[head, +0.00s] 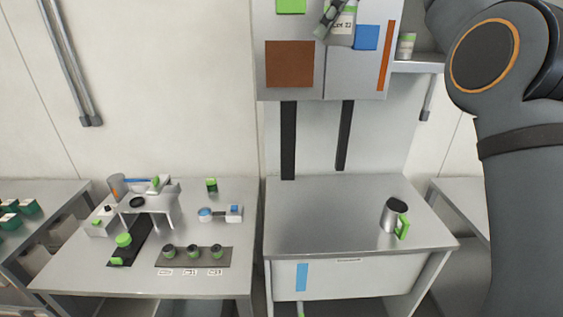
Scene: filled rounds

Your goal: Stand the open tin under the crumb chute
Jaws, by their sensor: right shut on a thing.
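A pale grey tin (342,29) with a green band and a label that seems to read "CRM 22" hangs at the top middle of the head view, cut by the upper edge. My right gripper (328,20), a dark finger with green on it, is shut on this tin, high in front of the wall cabinet. The tin's mouth is hidden. A white stand (165,203) with a dark round opening stands on the left table over a black strip (127,249). I cannot tell whether it is the crumb chute. My left gripper is out of view.
Several small dark cups stand on a mat (225,254) on the left table (85,270). The wall cabinet (345,65) overhangs the right table. A shelf (420,67) holds another tin (406,46).

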